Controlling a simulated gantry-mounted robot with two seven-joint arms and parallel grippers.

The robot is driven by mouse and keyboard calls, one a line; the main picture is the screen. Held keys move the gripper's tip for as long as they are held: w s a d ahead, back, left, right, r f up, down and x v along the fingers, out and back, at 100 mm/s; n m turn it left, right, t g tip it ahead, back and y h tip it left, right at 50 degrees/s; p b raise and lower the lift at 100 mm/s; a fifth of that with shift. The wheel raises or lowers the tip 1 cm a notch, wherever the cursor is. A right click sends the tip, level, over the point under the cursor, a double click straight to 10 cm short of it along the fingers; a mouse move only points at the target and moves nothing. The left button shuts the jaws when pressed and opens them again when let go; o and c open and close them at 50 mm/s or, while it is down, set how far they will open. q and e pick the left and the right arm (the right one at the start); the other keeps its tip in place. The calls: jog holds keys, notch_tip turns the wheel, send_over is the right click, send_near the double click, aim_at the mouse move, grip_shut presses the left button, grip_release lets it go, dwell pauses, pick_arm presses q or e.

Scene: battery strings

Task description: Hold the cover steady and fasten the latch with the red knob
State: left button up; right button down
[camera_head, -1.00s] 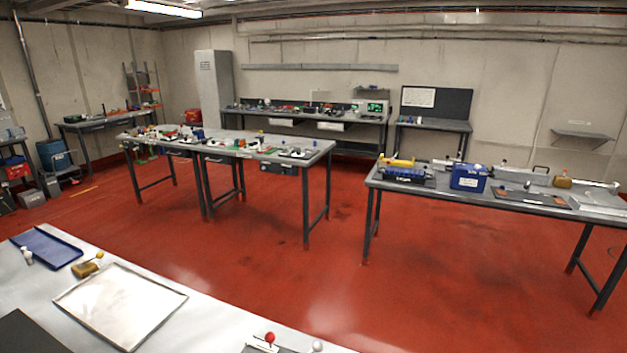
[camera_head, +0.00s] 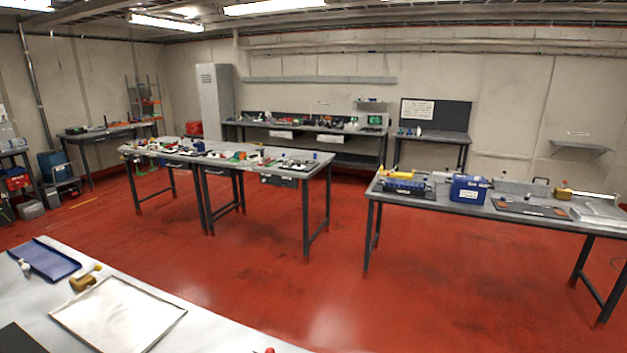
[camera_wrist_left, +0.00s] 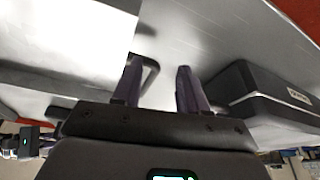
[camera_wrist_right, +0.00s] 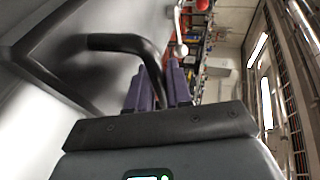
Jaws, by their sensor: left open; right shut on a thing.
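The red knob (camera_head: 265,351) barely shows at the bottom edge of the head view. A red tip (camera_wrist_right: 203,5), possibly the same knob, shows beyond a pale ball on a rod (camera_wrist_right: 182,50) in the right wrist view. My right gripper (camera_wrist_right: 158,78) is shut on a black curved handle (camera_wrist_right: 115,42); what it belongs to is partly hidden. My left gripper (camera_wrist_left: 157,72) is open, its fingers pointing at a grey metal surface, with a dark bar (camera_wrist_left: 150,75) showing behind and between them. I cannot tell which surface is the cover. Neither gripper shows in the head view.
A black case with a label (camera_wrist_left: 270,90) lies right of my left fingers. On the near bench are a silver tray (camera_head: 118,312), a blue tray (camera_head: 45,260) and a brown block (camera_head: 82,283). Other benches stand apart across the red floor.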

pick_arm(q)
jog(key=shift+a+r, duration=0.1)
jog(key=shift+r, duration=0.2)
pick_arm(e)
jog(key=shift+d+f, duration=0.1)
jog(key=shift+f, duration=0.2)
jog(key=shift+f, duration=0.15)
dwell(0.7)
